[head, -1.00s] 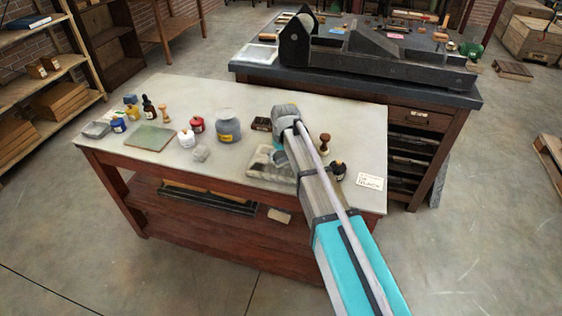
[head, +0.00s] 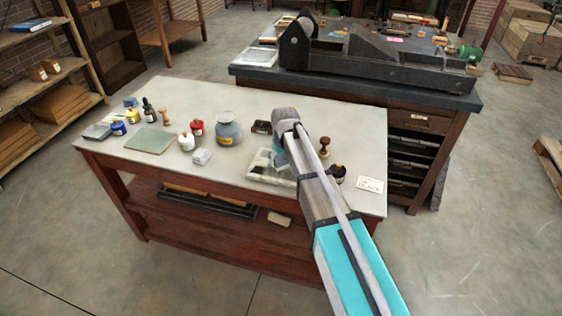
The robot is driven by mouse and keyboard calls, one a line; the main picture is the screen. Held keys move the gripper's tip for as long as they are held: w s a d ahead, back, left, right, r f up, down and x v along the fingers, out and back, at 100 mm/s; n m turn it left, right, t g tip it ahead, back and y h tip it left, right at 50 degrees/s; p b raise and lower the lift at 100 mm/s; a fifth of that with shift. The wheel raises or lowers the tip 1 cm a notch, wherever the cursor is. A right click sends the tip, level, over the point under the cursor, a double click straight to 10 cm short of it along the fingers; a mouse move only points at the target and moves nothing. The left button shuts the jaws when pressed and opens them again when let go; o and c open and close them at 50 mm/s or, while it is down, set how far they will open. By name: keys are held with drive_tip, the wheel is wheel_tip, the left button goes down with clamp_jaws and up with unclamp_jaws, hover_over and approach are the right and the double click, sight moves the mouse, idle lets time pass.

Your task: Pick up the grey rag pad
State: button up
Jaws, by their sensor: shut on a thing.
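My gripper (head: 279,152) is low over a shallow pale tray (head: 267,181) on the near bench, at its front right. My own wrist and forearm cover much of it. It is shut on a small grey-blue piece (head: 280,161), which looks like the grey rag pad. The piece is small and partly hidden, so I cannot tell whether it is clear of the tray.
Left of the tray are a small pale block (head: 201,157), a grey jar (head: 227,132), red and white pots, and a green plate (head: 150,140). Dark-knobbed stamps (head: 324,145) and a label card (head: 370,184) lie right of my arm. A press (head: 375,55) stands behind.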

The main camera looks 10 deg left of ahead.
drive_tip(key=shift+r, duration=0.15)
wheel_tip(320, 180, up, 3)
drive_tip(key=p, duration=0.3)
drive_tip(key=s+d+r+p, duration=0.3)
drive_tip(key=s+r+p, duration=0.2)
drive_tip(key=s, duration=0.1)
drive_tip(key=s+d+r+p, duration=0.2)
drive_tip(key=s+r+p, duration=0.2)
drive_tip(key=s+p, duration=0.1)
drive_tip(key=shift+s+d+r, duration=0.35)
drive_tip(key=shift+s+d, duration=0.05)
drive_tip(key=shift+s, duration=0.5)
drive_tip(key=o, duration=0.5)
drive_tip(key=c, duration=0.3)
